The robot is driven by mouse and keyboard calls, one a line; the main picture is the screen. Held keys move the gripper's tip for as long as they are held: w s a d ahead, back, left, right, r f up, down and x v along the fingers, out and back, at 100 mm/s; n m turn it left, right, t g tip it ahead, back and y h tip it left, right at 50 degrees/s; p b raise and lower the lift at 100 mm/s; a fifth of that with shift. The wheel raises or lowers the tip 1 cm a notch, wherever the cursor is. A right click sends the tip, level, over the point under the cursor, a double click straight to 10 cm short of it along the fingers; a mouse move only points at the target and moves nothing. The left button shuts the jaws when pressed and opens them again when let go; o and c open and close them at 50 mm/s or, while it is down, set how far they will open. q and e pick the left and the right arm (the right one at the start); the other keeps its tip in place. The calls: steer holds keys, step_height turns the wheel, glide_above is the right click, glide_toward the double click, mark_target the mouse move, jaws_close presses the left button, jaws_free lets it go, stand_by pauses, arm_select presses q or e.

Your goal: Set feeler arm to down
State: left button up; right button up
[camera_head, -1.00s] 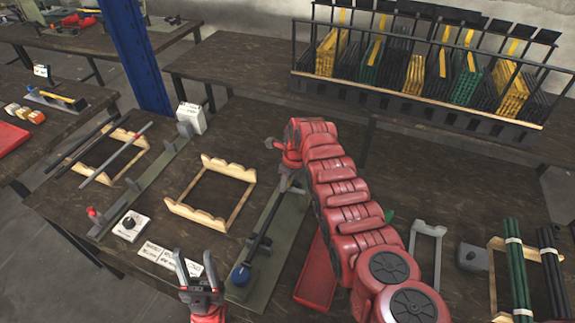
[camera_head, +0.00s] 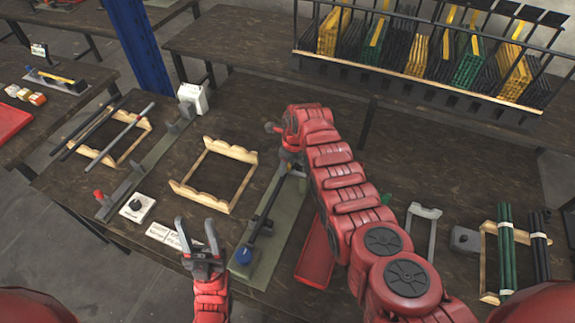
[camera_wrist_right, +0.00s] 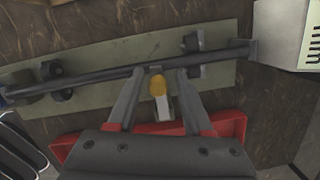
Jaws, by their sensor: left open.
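A grey-green plate fixture (camera_head: 268,255) carries a long dark bar (camera_head: 262,218) with a blue knob (camera_head: 243,255) at its near end. My right gripper (camera_head: 291,170) is over the far part of this fixture, its fingers mostly hidden by my arm. In the right wrist view, its two fingers (camera_wrist_right: 163,75) are apart, with tips by the dark bar (camera_wrist_right: 95,83). A small pale lever with a yellow tip (camera_wrist_right: 160,88) is between them, apparently apart from both; I cannot tell for sure whether it is the feeler arm. My left gripper (camera_head: 197,236) is open and empty, left of the blue knob.
A wooden cradle (camera_head: 183,190) stands to the left. A second fixture with a red knob (camera_head: 98,194) and a white box (camera_head: 193,98) is further left. A grey bracket (camera_head: 423,212) stands right of my right arm.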

steer(key=shift+s, duration=0.1)
stand_by(0.3)
steer(key=shift+d+r+b, duration=0.2)
steer(key=shift+r+b, duration=0.1)
steer(key=shift+r, duration=0.55)
steer(key=r, duration=0.2)
steer(key=r+b, duration=0.2)
steer(key=r, duration=0.1)
steer(key=shift+s+d+r, duration=0.3)
steer(key=shift+s+d, duration=0.05)
step_height(320, 180, up, 4)
steer(key=p, duration=0.1)
glide_above(291, 172)
steer(key=r+p, duration=0.2)
steer(key=d+r+p, duration=0.1)
steer(key=p, duration=0.1)
steer(key=s+r+p, duration=0.1)
steer(key=r+p, duration=0.1)
steer(key=p, duration=0.1)
steer(key=shift+d+r, duration=0.15)
steer(key=shift+r, duration=0.2)
